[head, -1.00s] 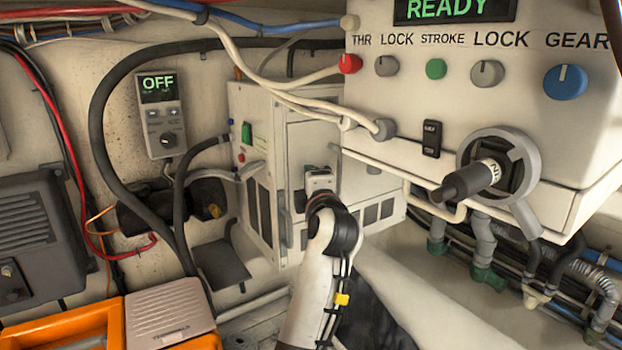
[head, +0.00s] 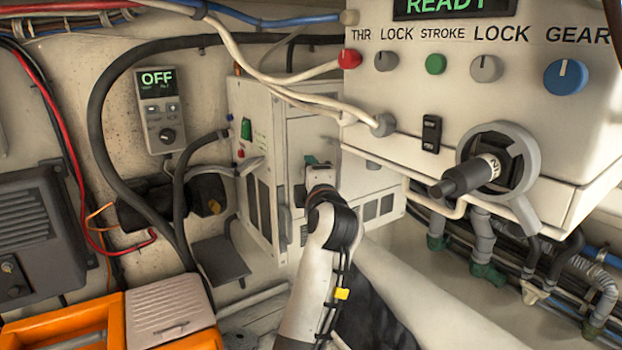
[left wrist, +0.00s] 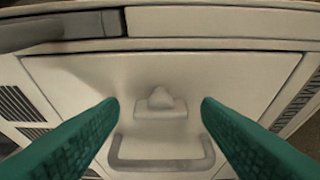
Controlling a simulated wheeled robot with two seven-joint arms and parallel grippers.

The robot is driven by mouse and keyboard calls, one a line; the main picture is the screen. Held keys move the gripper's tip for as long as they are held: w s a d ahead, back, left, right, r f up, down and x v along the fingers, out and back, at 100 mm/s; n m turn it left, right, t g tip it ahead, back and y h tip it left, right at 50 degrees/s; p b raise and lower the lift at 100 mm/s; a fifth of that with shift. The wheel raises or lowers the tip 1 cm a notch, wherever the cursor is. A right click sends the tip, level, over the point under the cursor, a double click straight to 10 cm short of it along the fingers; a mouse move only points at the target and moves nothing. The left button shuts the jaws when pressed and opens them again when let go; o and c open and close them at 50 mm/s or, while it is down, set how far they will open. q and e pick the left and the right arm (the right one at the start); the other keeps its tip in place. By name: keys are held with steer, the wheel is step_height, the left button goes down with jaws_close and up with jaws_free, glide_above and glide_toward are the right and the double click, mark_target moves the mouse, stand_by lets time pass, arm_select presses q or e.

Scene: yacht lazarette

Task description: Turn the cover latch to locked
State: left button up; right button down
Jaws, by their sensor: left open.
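The cover (left wrist: 80,85) is a pale front panel on the white cabinet (head: 262,150). In the left wrist view a small raised latch (left wrist: 160,99) on a short base plate sits at the cover's middle, above a grey U-shaped handle (left wrist: 160,164). My left gripper (head: 314,161) is in front of the cabinet in the head view, where the arm hides the latch. In the left wrist view its two green fingers are open, one on each side of the latch with gaps, and nothing is between them. My right gripper is not in view.
A control box (head: 400,100) with knobs and a black-handled crank (head: 470,176) overhangs at upper right. Cables (head: 285,92) run above the cabinet. A black hose (head: 98,120) and a remote unit reading OFF (head: 160,112) are left. An orange case (head: 75,325) lies lower left.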

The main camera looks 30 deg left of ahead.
arm_select(q)
steer(key=b+v, duration=0.4)
steer(key=v, duration=0.8)
